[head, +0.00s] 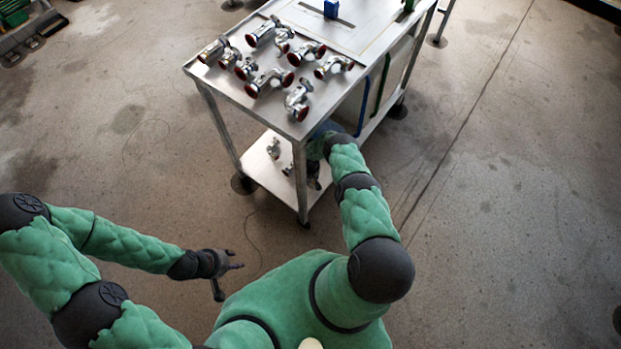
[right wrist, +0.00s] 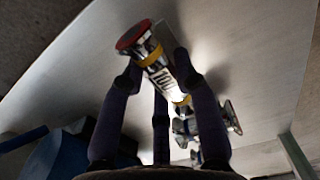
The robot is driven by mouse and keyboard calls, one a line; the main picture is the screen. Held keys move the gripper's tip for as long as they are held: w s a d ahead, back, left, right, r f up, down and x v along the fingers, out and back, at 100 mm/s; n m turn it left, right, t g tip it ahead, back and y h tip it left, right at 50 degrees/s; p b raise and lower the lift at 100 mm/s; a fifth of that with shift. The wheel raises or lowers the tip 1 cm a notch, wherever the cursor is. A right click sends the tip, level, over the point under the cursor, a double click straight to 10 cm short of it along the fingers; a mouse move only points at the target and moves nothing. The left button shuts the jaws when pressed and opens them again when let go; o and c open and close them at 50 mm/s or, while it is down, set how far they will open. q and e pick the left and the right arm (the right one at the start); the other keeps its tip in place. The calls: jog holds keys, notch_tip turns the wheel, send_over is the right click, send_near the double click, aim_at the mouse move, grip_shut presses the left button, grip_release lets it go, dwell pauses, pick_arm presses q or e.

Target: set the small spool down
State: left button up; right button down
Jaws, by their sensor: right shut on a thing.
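The small spool (right wrist: 160,72) is a metal pipe piece with a dark red end face and yellow bands, tilted between the fingers of my right gripper (right wrist: 158,75) in the right wrist view. That gripper is shut on it, over a pale metal surface; I cannot tell whether the spool touches it. In the head view my right arm reaches down beside the cart to its lower shelf (head: 262,178), and the gripper is mostly hidden behind the cart's corner. My left gripper (head: 228,278) is empty and open, over the floor away from the cart.
Other metal fittings lie beside the held spool (right wrist: 230,118), and small fittings (head: 274,149) stand on the lower shelf. Several red-capped fittings (head: 268,82) crowd the near half of the cart's top (head: 345,93). A cart leg (head: 300,185) stands close to my right gripper.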

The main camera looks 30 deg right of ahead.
jog(key=c, duration=0.9)
grip_release()
jog(key=shift+f, duration=0.1)
jog(key=shift+o, duration=0.2)
